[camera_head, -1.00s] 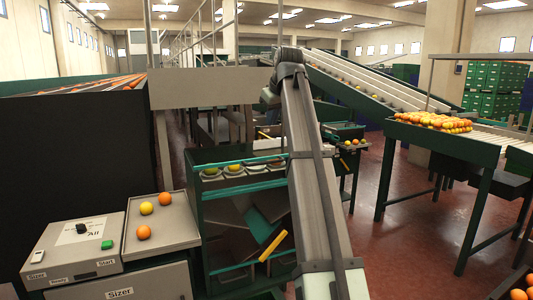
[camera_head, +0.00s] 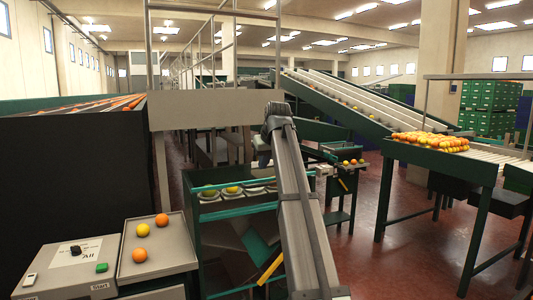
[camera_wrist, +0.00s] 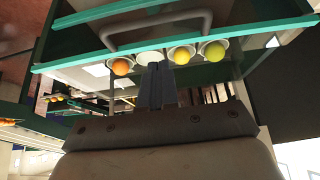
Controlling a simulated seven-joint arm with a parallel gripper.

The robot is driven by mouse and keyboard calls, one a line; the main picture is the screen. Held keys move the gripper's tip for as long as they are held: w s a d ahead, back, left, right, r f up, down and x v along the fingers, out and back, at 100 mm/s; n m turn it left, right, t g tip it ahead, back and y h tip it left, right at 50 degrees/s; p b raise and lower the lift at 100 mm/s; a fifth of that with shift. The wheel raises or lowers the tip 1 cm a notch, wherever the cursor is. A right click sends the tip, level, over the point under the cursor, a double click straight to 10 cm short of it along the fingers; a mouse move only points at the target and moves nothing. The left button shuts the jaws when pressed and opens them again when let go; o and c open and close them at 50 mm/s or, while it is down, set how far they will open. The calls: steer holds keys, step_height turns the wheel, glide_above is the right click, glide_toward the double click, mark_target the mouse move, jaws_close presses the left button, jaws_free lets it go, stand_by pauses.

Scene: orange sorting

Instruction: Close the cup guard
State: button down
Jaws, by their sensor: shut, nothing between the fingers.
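The cup guard looks like a clear panel between two teal bars, over a row of cups. In the wrist view its lower teal bar (camera_wrist: 80,63) crosses the picture and a grey bent handle (camera_wrist: 155,20) shows above the cups. The cups hold an orange fruit (camera_wrist: 121,66), a yellow-orange one (camera_wrist: 181,55) and a green-yellow one (camera_wrist: 215,51); one white cup (camera_wrist: 150,58) looks empty. My gripper (camera_wrist: 154,66) is shut and empty, its tips pointing toward the cups, below the handle in the picture. Contact is unclear. In the head view the guard's teal bar (camera_head: 235,210) shows left of my arm.
A control box (camera_head: 70,265) and a tray (camera_head: 180,243) with several fruits stand at left. A roller table (camera_head: 455,160) with oranges stands at right. The red floor (camera_head: 385,245) between is clear.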

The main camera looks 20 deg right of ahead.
mark_target(265, 179)
steer(key=shift+s+f, duration=0.2)
steer(key=shift+f, duration=0.8)
steer(key=shift+s+f, duration=0.2)
steer(key=shift+f, duration=0.8)
steer(key=shift+f, duration=0.1)
steer(key=f, duration=0.1)
steer(key=s+f, duration=0.1)
steer(key=f, duration=0.1)
steer(key=shift+s, duration=0.1)
steer(key=r, duration=0.1)
steer(key=w+r, duration=0.1)
steer(key=r, duration=0.3)
steer(key=shift+w+r, duration=0.15)
steer(key=shift+w, duration=0.15)
steer(key=v, duration=1)
steer(key=shift+s, duration=0.2)
